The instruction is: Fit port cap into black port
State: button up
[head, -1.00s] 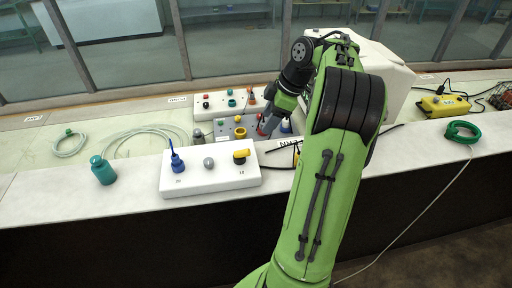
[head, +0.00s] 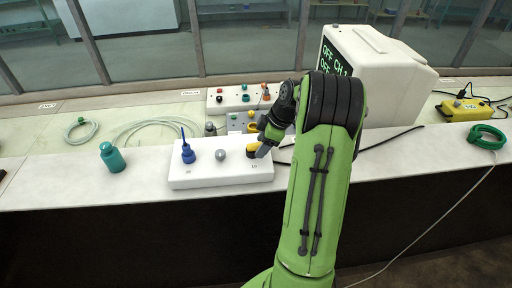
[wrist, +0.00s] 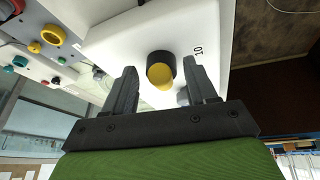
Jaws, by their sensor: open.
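A yellow-faced piece with a black round body (wrist: 160,76) stands at the right end of the white block (head: 205,178). It is partly hidden by my gripper in the head view (head: 252,150). My gripper (wrist: 164,80) is open, with one finger on each side of this piece and gaps between. In the head view my gripper (head: 262,146) is at the block's right end. I cannot tell whether the yellow part is the port cap, or whether the black body is the black port.
On the same block stand a grey knob (head: 221,155) and a blue piece with a thin stem (head: 188,152). Behind are panels with coloured fittings (head: 240,98). A teal bottle (head: 112,158) stands left. A white monitor (head: 375,75) stands at the back right.

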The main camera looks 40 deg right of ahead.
grip_shut()
